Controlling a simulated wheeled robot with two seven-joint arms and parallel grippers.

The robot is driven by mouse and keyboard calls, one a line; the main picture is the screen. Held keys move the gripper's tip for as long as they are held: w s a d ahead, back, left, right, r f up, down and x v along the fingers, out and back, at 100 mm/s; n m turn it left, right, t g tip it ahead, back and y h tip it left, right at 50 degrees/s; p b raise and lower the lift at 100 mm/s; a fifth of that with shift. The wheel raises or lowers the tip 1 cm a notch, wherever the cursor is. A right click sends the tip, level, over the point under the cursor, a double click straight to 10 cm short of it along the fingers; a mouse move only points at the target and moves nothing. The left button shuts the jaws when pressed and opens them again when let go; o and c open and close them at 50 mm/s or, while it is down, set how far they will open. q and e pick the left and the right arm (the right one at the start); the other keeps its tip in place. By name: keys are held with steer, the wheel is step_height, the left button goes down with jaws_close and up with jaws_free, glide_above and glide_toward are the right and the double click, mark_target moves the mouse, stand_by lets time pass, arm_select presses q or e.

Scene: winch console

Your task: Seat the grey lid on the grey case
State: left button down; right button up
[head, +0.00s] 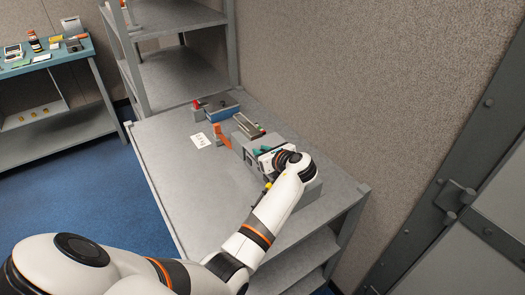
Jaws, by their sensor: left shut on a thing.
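My left arm reaches across the grey table from the lower left. Its gripper (266,159) is over a grey box-like body (313,190) near the table's right side, which I take to be the grey case. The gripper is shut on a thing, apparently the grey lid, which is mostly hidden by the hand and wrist. I cannot tell whether lid and case touch. My right gripper is not in view.
On the grey table (180,175), an orange upright piece (220,136), a white paper (201,140), a grey unit (248,123) and a blue box (221,107) stand behind the hand. The table's left front is clear. A wall (370,90) rises close behind.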

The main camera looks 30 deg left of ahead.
arm_select(q)
steer(key=shift+f, duration=0.8)
stand_by(0.4)
steer(key=c, duration=1.2)
jaws_free()
steer(key=b+v, duration=0.1)
steer(key=v, duration=1.1)
steer(key=shift+d+f, duration=0.1)
steer(key=shift+d, duration=0.05)
